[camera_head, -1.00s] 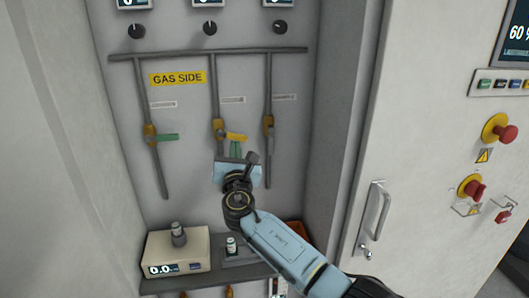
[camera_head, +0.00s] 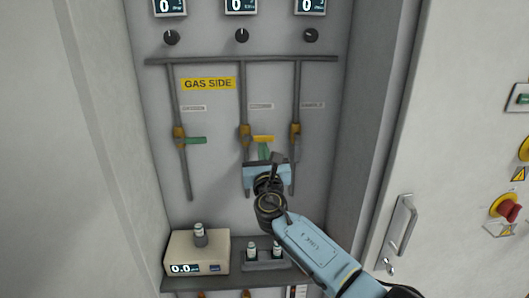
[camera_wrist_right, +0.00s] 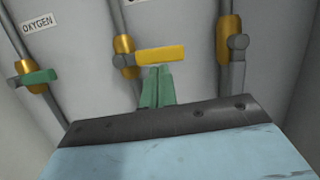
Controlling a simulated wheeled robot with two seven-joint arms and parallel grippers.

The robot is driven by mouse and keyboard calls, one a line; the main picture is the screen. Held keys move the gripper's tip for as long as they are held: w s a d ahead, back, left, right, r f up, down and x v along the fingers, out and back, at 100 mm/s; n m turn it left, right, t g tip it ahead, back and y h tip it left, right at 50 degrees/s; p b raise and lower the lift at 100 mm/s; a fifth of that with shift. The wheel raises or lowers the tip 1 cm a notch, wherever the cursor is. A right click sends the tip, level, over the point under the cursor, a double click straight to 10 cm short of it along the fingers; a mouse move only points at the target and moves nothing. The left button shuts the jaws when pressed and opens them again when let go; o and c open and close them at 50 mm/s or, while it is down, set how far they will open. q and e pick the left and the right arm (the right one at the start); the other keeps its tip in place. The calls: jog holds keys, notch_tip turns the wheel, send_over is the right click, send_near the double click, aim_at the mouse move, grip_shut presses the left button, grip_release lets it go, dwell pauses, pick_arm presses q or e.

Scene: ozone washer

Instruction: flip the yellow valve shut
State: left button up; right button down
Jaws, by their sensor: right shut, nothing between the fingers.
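The yellow valve handle (camera_head: 263,138) sits on the middle pipe of the gas panel, sticking out sideways to the right, across the pipe. It also shows in the right wrist view (camera_wrist_right: 160,53), level above my fingertips. My right gripper (camera_head: 264,151) is just below this handle, its green fingers pointing up at it. In the right wrist view the fingers (camera_wrist_right: 157,85) are together and empty, with their tips close under the handle. I cannot tell if they touch it. My left gripper is not in view.
A green valve handle (camera_head: 196,140) sticks out sideways on the left pipe. A grey handle (camera_wrist_right: 238,47) on the right pipe points down along it. Below are a scale (camera_head: 197,253) and a small rack (camera_head: 264,265) with vials. Cabinet walls stand close on both sides.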

jog(key=s+f+b, duration=0.2)
jog(key=s+f, duration=0.4)
jog(key=s, duration=0.3)
jog(key=shift+s+d+f+b, duration=0.2)
jog(key=shift+s+d+b, duration=0.05)
jog(key=shift+s+b, duration=0.1)
dwell(0.4)
